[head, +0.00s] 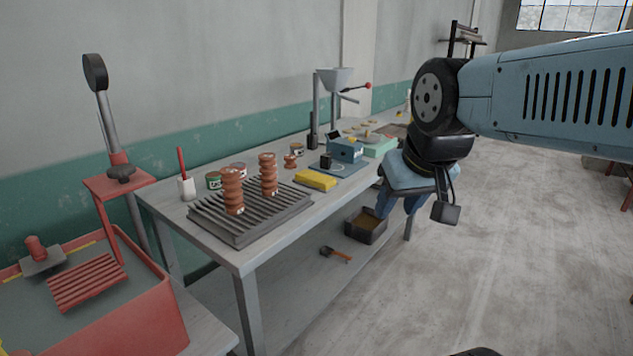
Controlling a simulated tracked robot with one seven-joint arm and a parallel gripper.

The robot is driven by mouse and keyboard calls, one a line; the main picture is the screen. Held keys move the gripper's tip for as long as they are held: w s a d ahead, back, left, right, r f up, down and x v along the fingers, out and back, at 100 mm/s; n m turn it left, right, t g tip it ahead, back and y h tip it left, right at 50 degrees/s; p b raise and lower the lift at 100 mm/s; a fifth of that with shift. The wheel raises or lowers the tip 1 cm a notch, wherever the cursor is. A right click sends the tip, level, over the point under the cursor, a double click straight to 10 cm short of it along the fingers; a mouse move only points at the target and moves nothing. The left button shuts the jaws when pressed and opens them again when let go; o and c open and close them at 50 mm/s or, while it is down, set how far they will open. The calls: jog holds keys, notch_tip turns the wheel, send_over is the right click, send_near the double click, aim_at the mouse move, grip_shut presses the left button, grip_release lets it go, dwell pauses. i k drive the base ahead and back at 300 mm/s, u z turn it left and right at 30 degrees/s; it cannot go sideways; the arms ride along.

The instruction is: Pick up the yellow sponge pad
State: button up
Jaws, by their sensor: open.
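The yellow sponge pad (316,179) lies flat on the grey workbench (240,258), just right of a dark ribbed rack. My gripper (385,210) hangs from the blue arm, pointing down, to the right of the pad and beyond the bench's front edge in the picture. It is apart from the pad and holds nothing that I can see. Its fingers are small here and partly merge with the dark bin behind them. The jaws are open.
The ribbed rack (250,222) carries two brown ridged cylinders, close left of the pad. A blue box (345,150) on a blue mat (338,167) stands behind it to the right. A dark bin (365,226) and an orange-headed tool (335,254) sit on the lower shelf.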

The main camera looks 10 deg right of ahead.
aim_at(323, 182)
jog(key=u, duration=0.05)
jog(key=k, duration=0.35)
jog(key=z, duration=0.45)
jog(key=i, duration=1.3)
